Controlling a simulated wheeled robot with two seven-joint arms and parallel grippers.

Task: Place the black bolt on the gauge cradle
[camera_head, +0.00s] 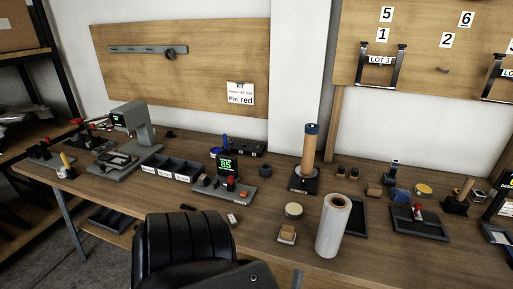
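A gauge (228,165) with a green "85" readout stands on a grey base (238,196) in the middle of the workbench. The base carries small red and orange parts; which part is the cradle is too small to tell. A small dark piece (188,207) lies on the bench in front of the gauge base, to its left. It may be the black bolt, but its shape is too small to be sure. Neither of my grippers shows in the head view.
A white roll (333,225) stands upright to the right. A compartment bin (172,170) and a grey press (133,120) are left of the gauge. Some bench (262,225) right of the chair is bare.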

